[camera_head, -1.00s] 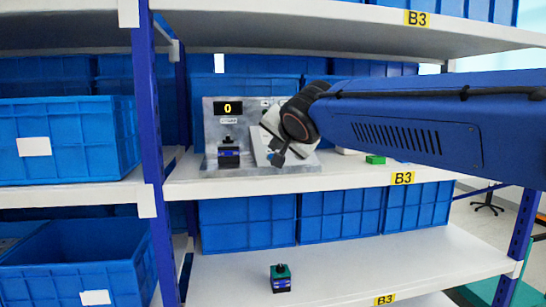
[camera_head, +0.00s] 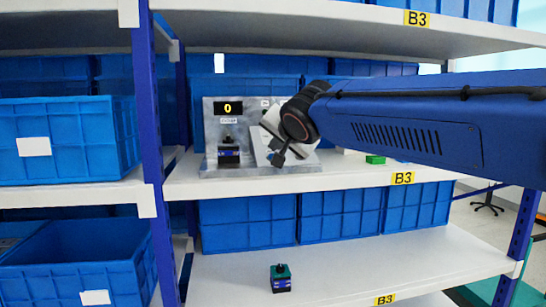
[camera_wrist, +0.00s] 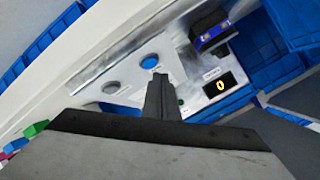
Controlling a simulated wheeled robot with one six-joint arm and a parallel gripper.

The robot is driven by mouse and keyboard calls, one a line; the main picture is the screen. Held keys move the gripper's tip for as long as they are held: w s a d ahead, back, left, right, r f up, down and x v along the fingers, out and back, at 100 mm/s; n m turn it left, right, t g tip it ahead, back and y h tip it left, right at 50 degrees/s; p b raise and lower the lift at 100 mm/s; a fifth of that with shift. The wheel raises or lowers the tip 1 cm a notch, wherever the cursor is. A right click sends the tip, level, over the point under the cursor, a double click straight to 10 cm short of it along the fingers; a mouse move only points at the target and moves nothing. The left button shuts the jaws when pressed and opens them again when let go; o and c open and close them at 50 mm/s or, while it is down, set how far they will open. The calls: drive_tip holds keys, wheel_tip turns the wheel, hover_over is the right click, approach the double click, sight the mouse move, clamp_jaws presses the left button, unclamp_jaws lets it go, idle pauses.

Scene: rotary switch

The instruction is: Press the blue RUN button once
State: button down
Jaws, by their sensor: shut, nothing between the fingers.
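A grey metal panel (camera_head: 212,132) stands on the middle shelf. The blue button (camera_wrist: 150,62) shows in the wrist view, on the panel's sloped part. My gripper (camera_wrist: 158,78) is shut and empty, its tips just beside the blue button in the picture. I cannot tell if they touch it. In the head view my gripper (camera_head: 279,159) is in front of the panel's right part, and the button is hidden there. The panel's display (camera_head: 228,107) reads 0 in yellow; it also shows in the wrist view (camera_wrist: 219,87).
A grey round button (camera_wrist: 111,87) sits beside the blue one. A black-and-blue block (camera_head: 228,155) is at the panel's left part. A green block (camera_head: 375,159) lies to the right on the shelf. Another dark block (camera_head: 281,279) stands on the lower shelf. Blue crates (camera_head: 60,140) fill the left bay.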

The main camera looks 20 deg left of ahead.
idle(0.3)
drive_tip(key=shift+w+a+f, duration=0.1)
drive_tip(key=shift+w+f, duration=0.05)
drive_tip(key=shift+f, duration=0.2)
